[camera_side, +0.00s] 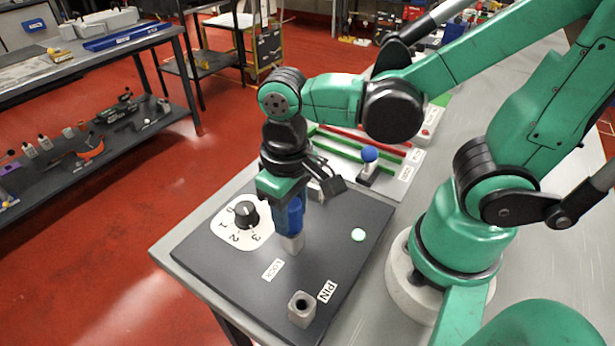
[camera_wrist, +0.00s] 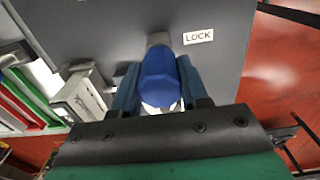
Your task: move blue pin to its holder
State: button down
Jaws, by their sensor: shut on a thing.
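The blue pin's head (camera_wrist: 160,80) sits between the two blue-grey fingers of my gripper (camera_wrist: 158,90) in the wrist view. In the side view my gripper (camera_side: 289,220) points down and is shut on the pin, directly over a grey block (camera_side: 292,243) beside the LOCK label. The fingers hide most of the pin there. I cannot tell how far the pin sits in that block. The pin holder (camera_side: 302,309), a grey square block with a dark round hole on top, stands empty beside the PIN label near the board's front corner.
The board between LOCK and the pin holder is clear.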

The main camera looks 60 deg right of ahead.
jog(key=shift+r, duration=0.6)
jog(key=shift+r, duration=0.7)
jog(key=shift+r, duration=0.3)
jog(key=shift+r, duration=0.3)
jog(key=shift+r, duration=2.5)
jog(key=shift+s, duration=0.1)
